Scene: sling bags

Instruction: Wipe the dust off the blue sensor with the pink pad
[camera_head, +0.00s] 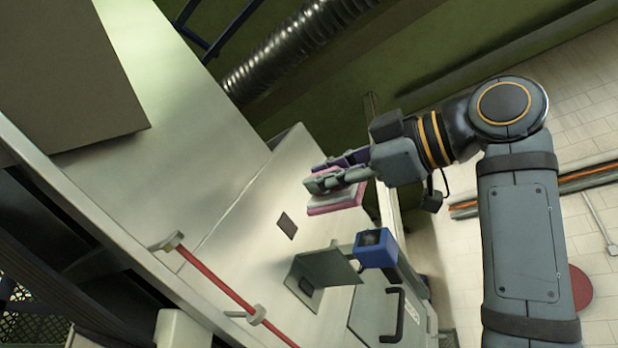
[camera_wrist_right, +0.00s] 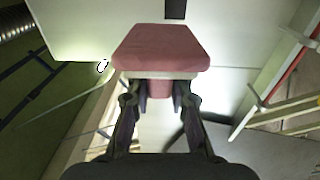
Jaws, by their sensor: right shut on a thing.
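The pink pad (camera_head: 340,208) is held in my right gripper (camera_head: 322,175) above the pale slanted surface. In the right wrist view the pad (camera_wrist_right: 162,47) shows its broad pink face and a pale edge, with the two fingers of the gripper (camera_wrist_right: 160,97) closed on a part beneath it. The blue sensor (camera_head: 376,255) is a small box with a dark patch on its top, on a grey-green bracket. It is below the pad in the head view, apart from it. Dust on it is too small to tell. My left gripper is out of view.
The grey-green bracket (camera_head: 325,268) stands on the pale surface (camera_head: 245,235), near a small dark square (camera_head: 287,225). A red rod (camera_head: 215,283) runs along the lower left. A black handle (camera_head: 396,315) is below the sensor. A large box (camera_head: 65,80) stands upper left.

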